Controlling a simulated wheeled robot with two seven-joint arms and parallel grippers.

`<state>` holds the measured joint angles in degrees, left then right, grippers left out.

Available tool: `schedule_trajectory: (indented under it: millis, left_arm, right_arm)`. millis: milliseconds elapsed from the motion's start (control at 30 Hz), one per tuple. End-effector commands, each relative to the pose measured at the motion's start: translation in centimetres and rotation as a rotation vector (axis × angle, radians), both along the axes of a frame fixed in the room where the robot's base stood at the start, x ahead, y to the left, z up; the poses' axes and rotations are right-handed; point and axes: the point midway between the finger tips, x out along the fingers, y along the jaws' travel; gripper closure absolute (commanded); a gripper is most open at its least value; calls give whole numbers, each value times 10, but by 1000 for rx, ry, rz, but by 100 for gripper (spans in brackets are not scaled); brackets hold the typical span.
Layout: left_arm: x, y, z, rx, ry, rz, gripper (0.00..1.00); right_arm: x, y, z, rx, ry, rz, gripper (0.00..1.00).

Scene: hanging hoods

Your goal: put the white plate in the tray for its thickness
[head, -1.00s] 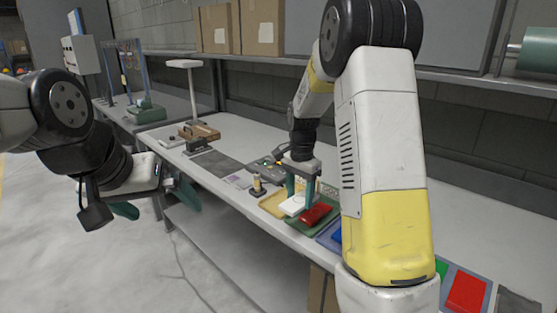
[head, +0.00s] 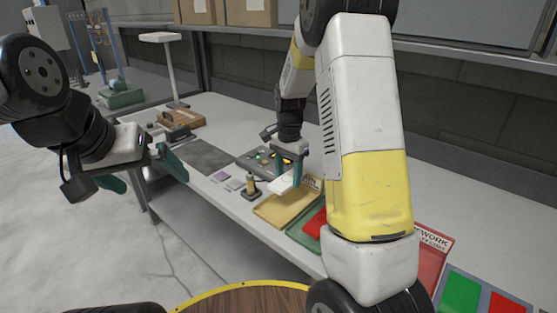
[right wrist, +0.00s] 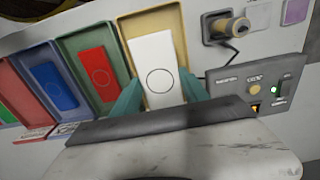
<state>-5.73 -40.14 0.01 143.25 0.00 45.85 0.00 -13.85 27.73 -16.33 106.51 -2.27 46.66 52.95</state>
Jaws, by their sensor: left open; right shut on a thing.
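The white plate (right wrist: 158,65), marked with a circle, is held between the teal fingers of my right gripper (right wrist: 158,97) in the right wrist view. In the head view my right gripper (head: 287,172) holds the white plate (head: 281,185) above the back part of the yellow tray (head: 270,210). The yellow tray (right wrist: 127,28) shows empty around the plate; the plate hides its middle. Beside it, the green tray (head: 297,233) holds a red plate (head: 315,222). My left gripper (head: 142,173) is open and empty, off the bench's left front edge.
A blue plate (right wrist: 55,85) lies in a blue tray left of the green one in the wrist view. A button panel (head: 268,160) and a small cylinder on a stand (head: 251,187) are close to the yellow tray. A shelf with boxes (head: 250,12) runs above the bench.

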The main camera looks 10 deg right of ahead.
Motion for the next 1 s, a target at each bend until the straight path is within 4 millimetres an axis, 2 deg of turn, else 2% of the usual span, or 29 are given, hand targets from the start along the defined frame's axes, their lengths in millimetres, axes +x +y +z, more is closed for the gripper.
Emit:
schedule_trajectory:
  millis: [200, 500, 700, 1000]
  left_arm:
    - [0, 0, 0, 0, 0, 0, 0]
    - [0, 0, 0, 0, 0, 0, 0]
    - [0, 0, 0, 0, 0, 0, 0]
    - [0, 0, 0, 0, 0, 0, 0]
  right_arm:
    - [-1, 0, -32, 0, 2, 0, 95]
    - [-1, 0, -65, 0, 1, 0, 95]
    - [0, 0, -74, 0, 0, 1, 95]
    - [0, 0, -74, 1, -1, 1, 95]
